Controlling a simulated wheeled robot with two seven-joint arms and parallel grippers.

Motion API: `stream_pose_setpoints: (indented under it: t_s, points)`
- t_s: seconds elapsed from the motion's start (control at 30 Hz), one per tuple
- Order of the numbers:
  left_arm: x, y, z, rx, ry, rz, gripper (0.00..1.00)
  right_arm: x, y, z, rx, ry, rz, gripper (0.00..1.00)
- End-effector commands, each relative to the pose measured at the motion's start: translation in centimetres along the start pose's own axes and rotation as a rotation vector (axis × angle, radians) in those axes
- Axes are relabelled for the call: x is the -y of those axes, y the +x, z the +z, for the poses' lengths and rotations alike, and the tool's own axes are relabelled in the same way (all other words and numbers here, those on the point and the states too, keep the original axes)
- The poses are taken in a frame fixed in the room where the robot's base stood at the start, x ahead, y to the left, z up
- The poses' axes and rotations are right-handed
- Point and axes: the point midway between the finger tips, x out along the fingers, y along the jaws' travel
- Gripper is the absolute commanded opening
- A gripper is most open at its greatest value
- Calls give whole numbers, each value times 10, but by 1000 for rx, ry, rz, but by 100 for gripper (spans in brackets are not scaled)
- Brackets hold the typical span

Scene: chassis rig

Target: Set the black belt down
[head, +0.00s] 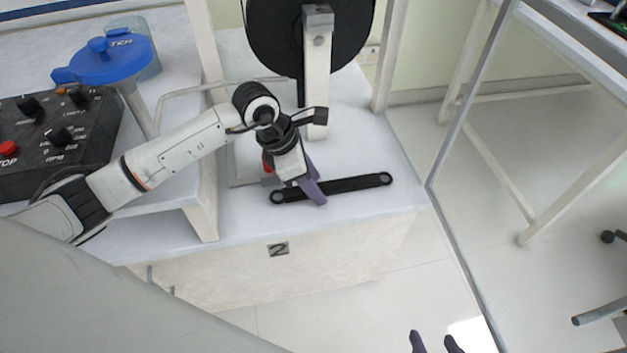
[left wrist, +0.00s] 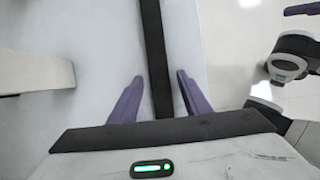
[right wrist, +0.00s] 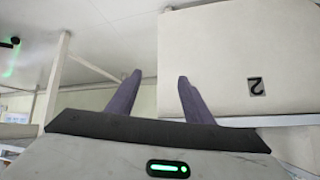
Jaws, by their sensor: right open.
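The black belt (head: 350,184) is a long flat strip with a round hole near each end. It lies on the white top of the bench marked 2, near its front edge. My left gripper (head: 312,190) is over the belt's left part. In the left wrist view, its purple fingers (left wrist: 160,75) stand apart with the belt (left wrist: 154,40) between them and a gap on each side. My right gripper (head: 435,341) is low in front of the bench, over the floor. In the right wrist view, its fingers (right wrist: 160,76) are apart with nothing between them.
A large black wheel (head: 270,40) hangs on a pale post (head: 316,90) behind the belt. A control box (head: 50,140) and a blue-topped container (head: 105,60) stand on the left table. The bench top right of the post is clear.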

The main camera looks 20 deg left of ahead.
Motion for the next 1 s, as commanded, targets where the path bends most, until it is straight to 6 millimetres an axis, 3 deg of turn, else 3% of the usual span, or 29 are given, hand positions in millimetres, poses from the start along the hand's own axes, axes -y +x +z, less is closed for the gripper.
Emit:
stream_pose_setpoints:
  t_s: [0.27,0.7,1.0]
  points:
    - [0,-4,1,0,0,0,43,0,-2,-2,2,-4,0,47]
    - [-1,-68,1,0,1,3,43,-2,-5,4,26,-19,4,47]
    - [0,-77,1,0,0,-1,43,-3,-4,2,23,-22,5,47]
